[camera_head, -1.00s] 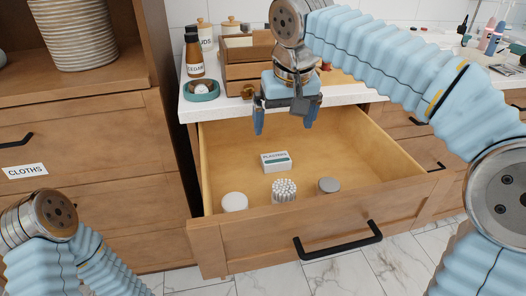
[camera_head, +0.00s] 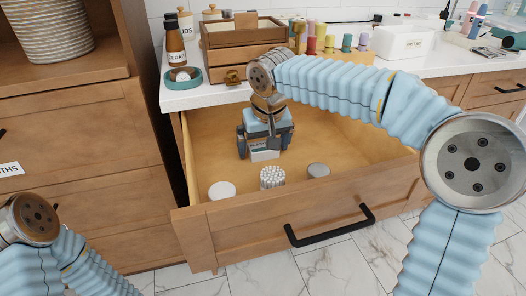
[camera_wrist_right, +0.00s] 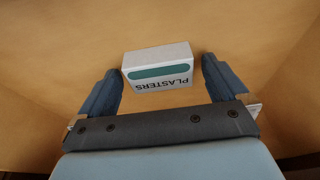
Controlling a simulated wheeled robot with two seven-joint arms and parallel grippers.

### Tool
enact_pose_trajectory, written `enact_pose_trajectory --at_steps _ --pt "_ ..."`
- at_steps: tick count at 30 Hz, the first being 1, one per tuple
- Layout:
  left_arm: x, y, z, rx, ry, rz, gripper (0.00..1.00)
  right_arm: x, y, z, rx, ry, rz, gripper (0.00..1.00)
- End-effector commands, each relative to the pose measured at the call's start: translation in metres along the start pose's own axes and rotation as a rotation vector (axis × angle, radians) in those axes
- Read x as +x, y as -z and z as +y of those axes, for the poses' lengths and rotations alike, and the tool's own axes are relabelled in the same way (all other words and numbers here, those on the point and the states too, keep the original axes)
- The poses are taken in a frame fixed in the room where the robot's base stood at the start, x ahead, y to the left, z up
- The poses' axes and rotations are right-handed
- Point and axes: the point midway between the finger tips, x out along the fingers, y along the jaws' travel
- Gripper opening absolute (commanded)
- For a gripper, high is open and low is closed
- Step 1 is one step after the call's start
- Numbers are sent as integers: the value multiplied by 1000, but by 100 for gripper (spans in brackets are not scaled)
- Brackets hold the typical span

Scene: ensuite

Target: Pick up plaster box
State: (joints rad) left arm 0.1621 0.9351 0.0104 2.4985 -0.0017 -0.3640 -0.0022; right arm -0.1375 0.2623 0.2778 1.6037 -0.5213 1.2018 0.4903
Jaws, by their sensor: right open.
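The plaster box (camera_head: 264,155) is small and white with a teal band and the word PLASTERS. It lies in the open drawer, and its upper part is hidden behind my right gripper in the head view. My right gripper (camera_head: 264,150) is down inside the drawer over the box. In the right wrist view the box (camera_wrist_right: 158,66) lies between the two blue fingers (camera_wrist_right: 162,78), with a gap on each side. The right gripper is open. My left arm shows at the lower left of the head view, but its gripper is not in view.
The drawer (camera_head: 325,222) also holds a round white item (camera_head: 222,190), a bundle of white sticks (camera_head: 272,178) and a grey-lidded jar (camera_head: 318,171) near its front. The counter above carries a wooden box (camera_head: 240,65), bottles and a teal dish (camera_head: 183,77).

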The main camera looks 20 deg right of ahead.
Motion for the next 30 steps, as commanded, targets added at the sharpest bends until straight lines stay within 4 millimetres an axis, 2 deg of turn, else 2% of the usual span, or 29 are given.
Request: enact_pose_trajectory --at_steps 6,17,25,30 --pt "0 0 0 0 0 0 70 1 0 0 0 0 1 100" --pt "0 0 0 0 0 0 70 1 0 0 1 0 0 45" --pt "0 0 0 0 0 0 70 -1 1 0 1 0 1 45" --pt "-3 0 2 1 -1 -1 70 -15 5 0 2 1 3 45"
